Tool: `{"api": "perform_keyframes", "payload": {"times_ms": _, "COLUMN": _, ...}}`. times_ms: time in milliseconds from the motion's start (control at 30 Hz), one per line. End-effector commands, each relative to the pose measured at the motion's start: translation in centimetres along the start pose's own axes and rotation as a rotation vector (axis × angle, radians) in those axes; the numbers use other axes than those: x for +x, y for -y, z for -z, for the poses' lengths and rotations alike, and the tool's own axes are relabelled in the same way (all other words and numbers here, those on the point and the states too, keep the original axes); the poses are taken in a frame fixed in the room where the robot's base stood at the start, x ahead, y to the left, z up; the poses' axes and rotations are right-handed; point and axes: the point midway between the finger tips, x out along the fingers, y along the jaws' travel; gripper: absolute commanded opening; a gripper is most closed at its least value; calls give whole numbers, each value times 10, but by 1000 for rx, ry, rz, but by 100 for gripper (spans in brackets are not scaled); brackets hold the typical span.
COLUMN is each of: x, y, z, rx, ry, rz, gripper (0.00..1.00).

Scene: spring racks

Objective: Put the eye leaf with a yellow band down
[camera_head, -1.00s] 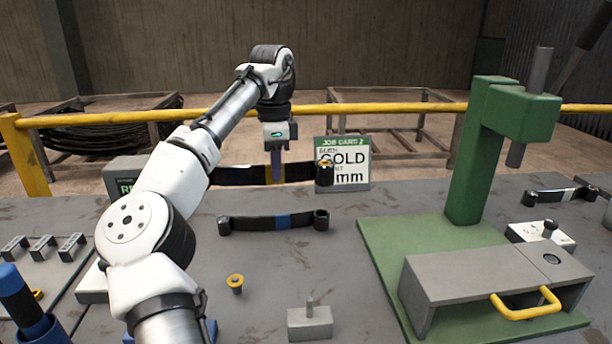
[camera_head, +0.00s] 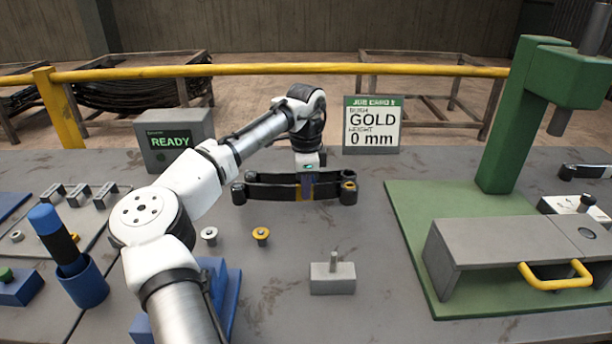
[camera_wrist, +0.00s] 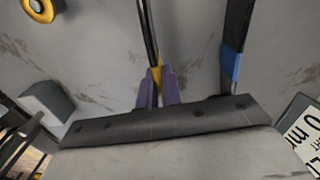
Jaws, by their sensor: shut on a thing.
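The eye leaf with a yellow band (camera_head: 270,192) is a dark, long bar with a gold bush in its right eye. My gripper (camera_head: 307,190) points down and is shut on it at the yellow band, with purple fingers on both sides. In the wrist view my gripper (camera_wrist: 158,92) holds the yellow-banded leaf (camera_wrist: 150,35) edge-on. The leaf is low over the bench; I cannot tell whether it touches. A second leaf with a blue band (camera_wrist: 234,35) lies just behind it, roughly parallel. A gap separates them in the wrist view.
A job card (camera_head: 373,135) reading GOLD, 0 mm and a READY box (camera_head: 172,140) stand behind. A green press (camera_head: 500,150) is at right. A grey block with a pin (camera_head: 332,277) and two small bushes (camera_head: 260,234) (camera_head: 209,234) sit in front.

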Motion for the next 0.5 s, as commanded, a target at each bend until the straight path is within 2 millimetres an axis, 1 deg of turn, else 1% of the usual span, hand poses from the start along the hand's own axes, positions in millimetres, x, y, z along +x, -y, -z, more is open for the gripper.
{"api": "perform_keyframes", "payload": {"times_ms": 100, "x": 15, "y": 0, "z": 0, "rx": 0, "ry": 0, "rz": 1, "gripper": 0}}
{"api": "perform_keyframes", "payload": {"times_ms": 200, "x": 23, "y": 0, "z": 0, "rx": 0, "ry": 0, "rz": 1, "gripper": 0}}
{"api": "perform_keyframes", "payload": {"times_ms": 500, "x": 26, "y": 0, "z": 1, "rx": 0, "ry": -2, "rz": 3, "gripper": 0}}
